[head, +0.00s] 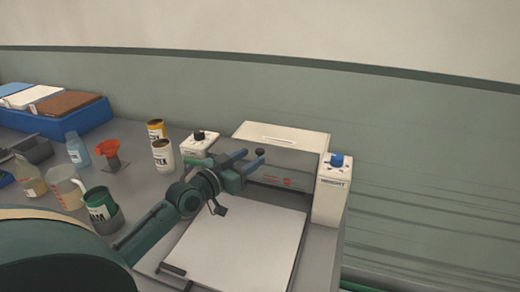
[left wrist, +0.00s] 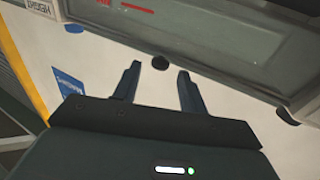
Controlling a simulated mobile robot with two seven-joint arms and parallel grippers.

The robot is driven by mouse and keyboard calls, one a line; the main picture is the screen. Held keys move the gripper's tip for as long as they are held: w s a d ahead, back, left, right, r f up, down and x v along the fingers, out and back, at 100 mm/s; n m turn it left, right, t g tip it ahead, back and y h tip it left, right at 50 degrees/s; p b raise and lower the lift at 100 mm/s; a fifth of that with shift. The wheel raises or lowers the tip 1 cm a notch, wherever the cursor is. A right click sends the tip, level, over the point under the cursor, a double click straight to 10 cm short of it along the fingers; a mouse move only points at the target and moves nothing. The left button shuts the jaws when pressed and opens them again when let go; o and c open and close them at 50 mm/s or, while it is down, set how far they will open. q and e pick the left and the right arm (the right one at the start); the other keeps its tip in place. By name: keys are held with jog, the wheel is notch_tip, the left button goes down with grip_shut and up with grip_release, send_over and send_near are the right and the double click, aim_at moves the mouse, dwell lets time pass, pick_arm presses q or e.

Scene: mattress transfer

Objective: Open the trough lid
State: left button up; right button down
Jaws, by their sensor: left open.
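A white machine has a flat white top cover (head: 282,135) with a long slot in it. Below it is a grey front panel (head: 285,177) with red markings; it also shows in the left wrist view (left wrist: 215,35). I cannot tell for sure which of these is the trough lid. My left gripper (head: 254,157) is open in front of the panel. The arm hides the panel's left part. My right gripper is out of view.
A post with a blue knob (head: 336,160) stands right of the panel, and a post with a dark knob (head: 199,135) left. Cans, a beaker (head: 66,187) and a blue tray (head: 70,124) stand at left.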

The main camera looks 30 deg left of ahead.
aim_at(260, 150)
pick_arm(q)
jog(key=shift+w+d, duration=0.2)
jog(key=shift+w, duration=1.05)
jog(key=shift+w+d, duration=0.15)
jog(key=shift+w, duration=1.05)
jog(key=shift+c, duration=0.3)
grip_shut()
